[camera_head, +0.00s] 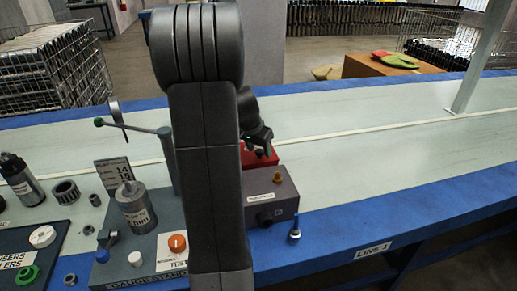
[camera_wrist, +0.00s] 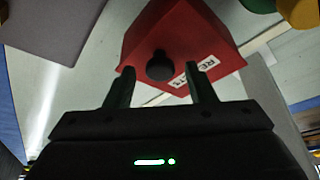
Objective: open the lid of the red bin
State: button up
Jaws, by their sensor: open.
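The red bin (camera_head: 262,157) stands on the pale conveyor surface, partly hidden behind my arm in the head view. In the wrist view the red bin (camera_wrist: 196,32) fills the upper middle. One face bears a white label starting "RE" and a dark round knob or hole (camera_wrist: 160,66). My gripper (camera_wrist: 158,78) is open, its two fingers to either side of the dark round part, with nothing held between them. In the head view my gripper (camera_head: 262,138) is just above the bin. Whether the fingers touch it, I cannot tell. I cannot make out the lid's edge.
A grey box (camera_head: 272,197) with a brass fitting stands just in front of the bin. A gauge stand (camera_head: 140,235) with knobs and a cylinder is to the left. A pale post (camera_head: 482,55) rises at right. The conveyor surface right of the bin is clear.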

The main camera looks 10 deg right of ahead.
aim_at(255, 149)
jog(key=shift+c, duration=0.2)
grip_shut()
jog(key=shift+r, duration=0.15)
jog(key=r+p, duration=0.1)
jog(key=p, duration=0.1)
jog(key=g+p, duration=0.1)
jog(key=p, duration=0.1)
jog(key=shift+w+r, duration=0.35)
jog(key=r+g+p, duration=0.1)
jog(key=p, duration=0.2)
jog(key=w+r+g+p, duration=0.1)
jog(key=p, duration=0.3)
jog(key=shift+w+r+g, duration=0.1)
jog(key=shift+w+g, duration=0.1)
jog(key=shift+g, duration=0.1)
jog(key=w+g+p, duration=0.1)
jog(key=p, duration=0.1)
jog(key=w+r+g+p, duration=0.1)
jog(key=p, duration=0.2)
jog(key=w+r+n+g+p, duration=0.1)
jog(key=p, duration=0.2)
jog(key=shift+w+a+g, duration=0.1)
jog(key=shift+w+g, duration=0.05)
jog(key=shift+g, duration=0.25)
